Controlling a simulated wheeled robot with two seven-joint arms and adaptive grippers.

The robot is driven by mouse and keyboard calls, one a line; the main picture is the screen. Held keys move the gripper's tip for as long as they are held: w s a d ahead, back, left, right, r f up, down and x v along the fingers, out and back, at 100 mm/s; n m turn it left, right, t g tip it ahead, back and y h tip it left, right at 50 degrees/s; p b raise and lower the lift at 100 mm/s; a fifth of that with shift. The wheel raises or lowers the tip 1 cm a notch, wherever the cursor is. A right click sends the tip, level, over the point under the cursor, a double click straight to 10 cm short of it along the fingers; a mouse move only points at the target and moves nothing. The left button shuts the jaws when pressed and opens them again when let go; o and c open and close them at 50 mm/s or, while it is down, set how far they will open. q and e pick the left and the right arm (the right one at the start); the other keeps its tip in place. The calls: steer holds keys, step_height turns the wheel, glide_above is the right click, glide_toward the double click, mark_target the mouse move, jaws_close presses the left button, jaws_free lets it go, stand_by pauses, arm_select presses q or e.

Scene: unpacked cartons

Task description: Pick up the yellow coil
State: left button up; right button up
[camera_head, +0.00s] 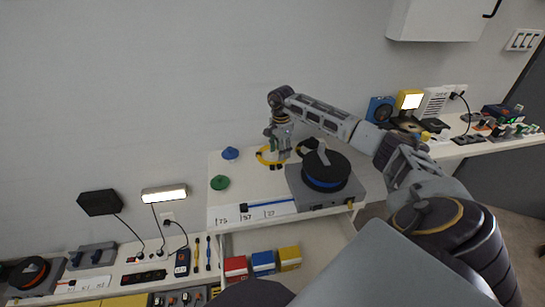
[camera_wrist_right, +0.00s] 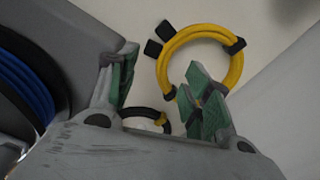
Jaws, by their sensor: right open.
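The yellow coil (camera_head: 262,155) lies on the white worktop near the wall. In the right wrist view it is a yellow ring (camera_wrist_right: 205,32) with black ties, lying flat. My right gripper (camera_head: 279,152) is above the worktop, over the right side of the coil in the head view. In the wrist view this gripper (camera_wrist_right: 162,84) is open and empty. Its right finger overlaps the lower part of the ring in the picture; I cannot tell whether they touch. My left gripper is not in view.
A grey device with a black and blue spool (camera_head: 325,171) stands right of the coil. A dark ring (camera_wrist_right: 147,114) lies below the yellow one in the wrist view. Blue (camera_head: 230,153) and green (camera_head: 219,182) cone-shaped things sit to the left. Red, blue and yellow boxes (camera_head: 262,262) are below.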

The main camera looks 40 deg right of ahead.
steer(key=shift+f, duration=2.6)
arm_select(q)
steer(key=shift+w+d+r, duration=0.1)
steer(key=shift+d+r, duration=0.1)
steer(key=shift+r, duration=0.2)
arm_select(e)
steer(key=c, duration=0.8)
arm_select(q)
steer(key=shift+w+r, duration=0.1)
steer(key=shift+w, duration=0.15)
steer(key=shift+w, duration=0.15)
